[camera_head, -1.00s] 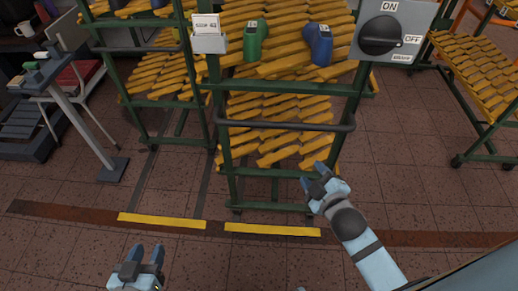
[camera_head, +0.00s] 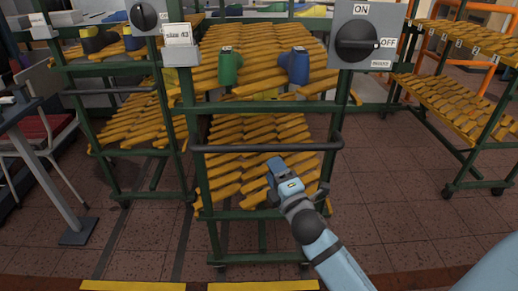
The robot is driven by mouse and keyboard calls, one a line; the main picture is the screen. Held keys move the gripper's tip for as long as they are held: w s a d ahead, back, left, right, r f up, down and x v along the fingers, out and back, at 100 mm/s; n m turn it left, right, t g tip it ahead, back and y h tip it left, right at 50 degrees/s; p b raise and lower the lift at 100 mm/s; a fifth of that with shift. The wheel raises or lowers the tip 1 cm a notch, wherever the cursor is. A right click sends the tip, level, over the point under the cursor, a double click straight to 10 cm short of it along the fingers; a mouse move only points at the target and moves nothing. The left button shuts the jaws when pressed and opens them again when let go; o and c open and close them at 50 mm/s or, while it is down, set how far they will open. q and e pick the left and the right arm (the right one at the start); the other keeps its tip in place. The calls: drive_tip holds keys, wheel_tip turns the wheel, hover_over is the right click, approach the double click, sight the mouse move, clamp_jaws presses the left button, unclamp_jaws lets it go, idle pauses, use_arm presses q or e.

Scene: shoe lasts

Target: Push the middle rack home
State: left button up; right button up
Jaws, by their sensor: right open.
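The middle rack (camera_head: 268,107) is a green wheeled frame with yellow slatted shelves. A green last (camera_head: 229,68) and a blue last (camera_head: 298,66) stand on its upper shelf. A dark horizontal bar (camera_head: 235,148) crosses its front. My right gripper (camera_head: 276,168) is open and empty, in front of the lower shelf and just below the bar in the picture. I cannot tell whether it touches the rack. My left gripper is out of view.
An ON/OFF switch box (camera_head: 343,57) and a size 43 card (camera_head: 178,35) are at the rack's front. Another rack (camera_head: 120,122) stands close on the left; a third (camera_head: 462,100) stands right, across clear floor. Yellow floor strips (camera_head: 263,286) lie in front.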

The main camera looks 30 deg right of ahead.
sight(260, 149)
drive_tip(key=x, duration=0.9)
clamp_jaws()
